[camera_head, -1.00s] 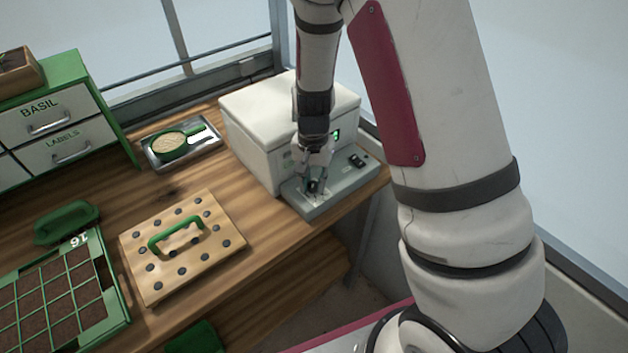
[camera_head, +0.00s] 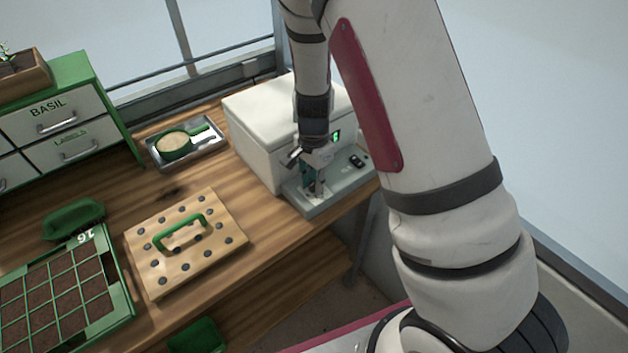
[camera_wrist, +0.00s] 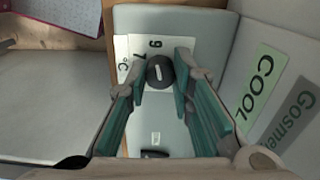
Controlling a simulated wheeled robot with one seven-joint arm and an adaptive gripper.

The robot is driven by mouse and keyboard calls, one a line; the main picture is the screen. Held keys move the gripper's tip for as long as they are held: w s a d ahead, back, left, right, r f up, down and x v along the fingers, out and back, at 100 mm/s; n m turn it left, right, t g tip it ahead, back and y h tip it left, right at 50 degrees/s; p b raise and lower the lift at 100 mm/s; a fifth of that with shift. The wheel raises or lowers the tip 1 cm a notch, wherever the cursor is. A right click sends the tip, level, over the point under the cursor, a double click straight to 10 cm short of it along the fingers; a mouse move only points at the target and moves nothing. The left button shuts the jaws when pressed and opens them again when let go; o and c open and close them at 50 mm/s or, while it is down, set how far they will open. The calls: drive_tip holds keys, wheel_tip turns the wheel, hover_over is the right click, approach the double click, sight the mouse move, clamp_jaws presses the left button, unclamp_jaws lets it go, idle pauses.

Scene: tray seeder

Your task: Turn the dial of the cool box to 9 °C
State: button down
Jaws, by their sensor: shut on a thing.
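The cool box (camera_head: 262,140) is a white box with a lid at the back right of the bench, with a grey control ledge (camera_head: 345,190) at its front. The dial (camera_wrist: 160,70) is a dark round knob with a pale mark, on a white scale plate (camera_wrist: 137,48) where the figures 9 and 7 and "°C" can be read. My gripper (camera_wrist: 160,75) points down over the ledge, its two fingers shut on the dial from both sides. In the head view my gripper (camera_head: 316,190) hides the dial.
A dark switch (camera_head: 358,160) sits on the ledge to the right of the gripper. A wooden dibber board (camera_head: 165,270) and a green seed tray (camera_head: 118,290) lie nearer.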

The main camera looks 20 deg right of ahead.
idle(0.3)
drive_tip(key=c, duration=1.4)
unclamp_jaws()
wheel_tip(320, 180, up, 12)
